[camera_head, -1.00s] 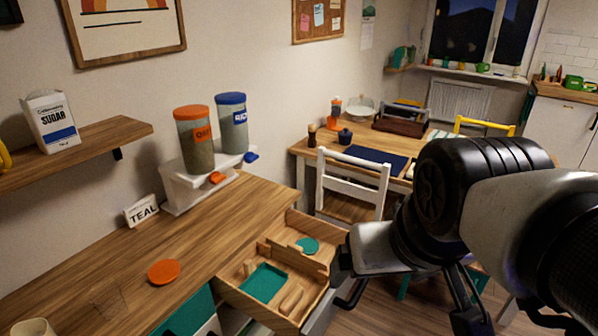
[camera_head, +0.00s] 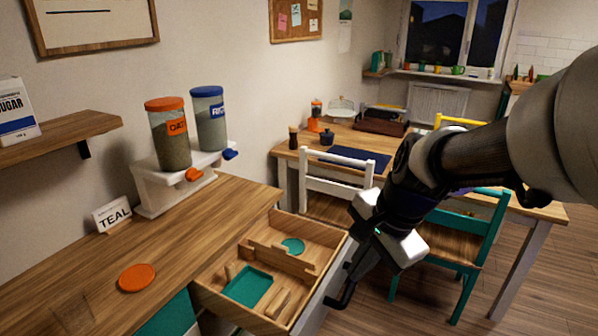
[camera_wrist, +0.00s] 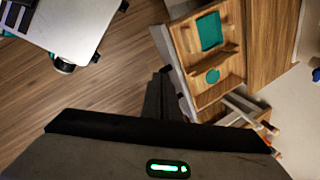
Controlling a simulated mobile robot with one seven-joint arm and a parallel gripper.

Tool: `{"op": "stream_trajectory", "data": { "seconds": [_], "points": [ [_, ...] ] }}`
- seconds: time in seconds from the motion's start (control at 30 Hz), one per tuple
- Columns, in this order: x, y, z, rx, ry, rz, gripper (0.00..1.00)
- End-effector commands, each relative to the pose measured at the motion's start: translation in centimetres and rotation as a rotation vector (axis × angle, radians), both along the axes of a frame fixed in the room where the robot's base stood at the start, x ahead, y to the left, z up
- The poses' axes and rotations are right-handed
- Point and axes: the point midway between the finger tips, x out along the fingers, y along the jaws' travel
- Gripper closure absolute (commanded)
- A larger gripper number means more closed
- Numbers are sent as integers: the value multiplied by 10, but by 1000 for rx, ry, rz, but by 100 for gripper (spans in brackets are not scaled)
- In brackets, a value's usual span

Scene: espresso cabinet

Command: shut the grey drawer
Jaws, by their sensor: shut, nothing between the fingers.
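The grey drawer (camera_head: 322,296) stands pulled out from the wooden counter. Its pale grey front faces right, with a dark handle (camera_head: 342,301) on it. Inside its wooden box are a teal tray and a teal disc. It also shows in the wrist view (camera_wrist: 224,85), open. My gripper (camera_head: 352,274) is shut and empty, just outside the drawer front, close to the handle. I cannot tell whether it touches the front or the handle. In the wrist view, the dark fingers (camera_wrist: 159,80) lie beside the drawer's front edge.
A teal drawer front (camera_head: 168,318) lies left of the open drawer. A white chair (camera_head: 335,178) stands behind and a teal chair (camera_head: 455,250) to the right. The counter holds two dispensers (camera_head: 190,130), a TEAL sign and an orange disc (camera_head: 137,278). Floor shows right of the drawer.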

Motion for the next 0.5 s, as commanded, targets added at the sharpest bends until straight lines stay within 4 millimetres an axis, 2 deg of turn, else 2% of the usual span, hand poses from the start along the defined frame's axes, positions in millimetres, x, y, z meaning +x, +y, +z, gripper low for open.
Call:
{"op": "stream_trajectory", "data": {
  "seconds": [0.03, 0.2, 0.33, 0.5],
  "points": [
    [16, -1, -47, 50, 70, -147, 100],
    [55, -9, -135, 165, 237, -613, 100],
    [71, -15, -179, 199, 308, -844, 100],
    [77, -18, -201, 212, 337, -958, 100]
  ]
}}
